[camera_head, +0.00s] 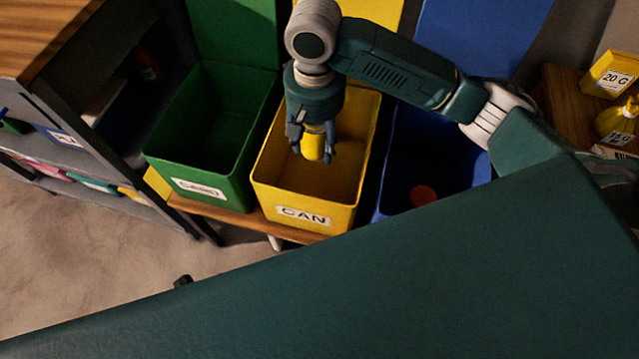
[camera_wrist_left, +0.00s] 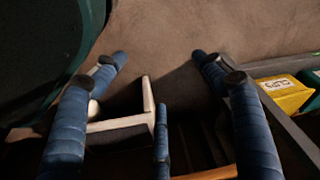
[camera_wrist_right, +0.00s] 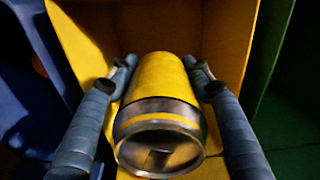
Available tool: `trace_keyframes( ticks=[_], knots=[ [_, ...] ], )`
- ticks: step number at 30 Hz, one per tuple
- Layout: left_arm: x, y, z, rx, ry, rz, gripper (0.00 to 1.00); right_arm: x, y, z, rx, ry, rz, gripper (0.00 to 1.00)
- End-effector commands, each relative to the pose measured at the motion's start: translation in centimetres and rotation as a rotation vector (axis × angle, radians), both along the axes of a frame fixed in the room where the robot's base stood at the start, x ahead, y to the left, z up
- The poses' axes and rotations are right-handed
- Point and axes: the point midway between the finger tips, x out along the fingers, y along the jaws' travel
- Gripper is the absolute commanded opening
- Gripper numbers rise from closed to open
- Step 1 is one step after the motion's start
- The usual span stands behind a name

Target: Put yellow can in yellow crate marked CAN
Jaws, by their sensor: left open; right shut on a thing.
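The yellow can (camera_head: 312,146) is in my right gripper (camera_head: 314,140), above the open top of the yellow crate marked CAN (camera_head: 304,215). In the right wrist view, both fingers of my right gripper (camera_wrist_right: 160,80) press on the can (camera_wrist_right: 158,85), whose metal end faces the camera. The crate's yellow walls (camera_wrist_right: 225,45) show behind it. My left gripper (camera_wrist_left: 162,70) shows only in the left wrist view. Its blue fingers are spread wide over the floor, with nothing between the tips. In the head view the left gripper is out of sight.
A green crate (camera_head: 205,170) stands left of the yellow one. A blue crate (camera_head: 400,200) with a red round thing (camera_head: 424,196) inside stands right. A shelf unit (camera_head: 120,170) is at the left. My own dark green arm covers the lower right.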

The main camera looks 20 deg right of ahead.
Motion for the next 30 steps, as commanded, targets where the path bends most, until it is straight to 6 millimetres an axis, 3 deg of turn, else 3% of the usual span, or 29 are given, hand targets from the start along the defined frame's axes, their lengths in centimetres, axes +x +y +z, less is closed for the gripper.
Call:
trace_keyframes(
  ticks=[9,18,24,30],
  knots=[
    [1.2,0.0,7.1,-0.004,-0.045,0.006,0.71,-0.1,-0.1,-7.3,-0.003,0.004,-0.001,0.38],
    [0.2,0.3,13.5,-0.004,-0.075,0.012,0.71,-0.1,-0.1,-12.6,-0.002,0.0,-0.001,0.38],
    [-0.2,0.4,14.7,-0.004,-0.079,0.012,0.71,-0.1,-0.1,-13.9,-0.002,0.0,0.0,0.38],
    [-0.3,0.4,14.0,-0.004,-0.083,0.013,0.71,-0.1,-0.1,-17.5,-0.004,0.003,0.0,0.38]
  ],
)
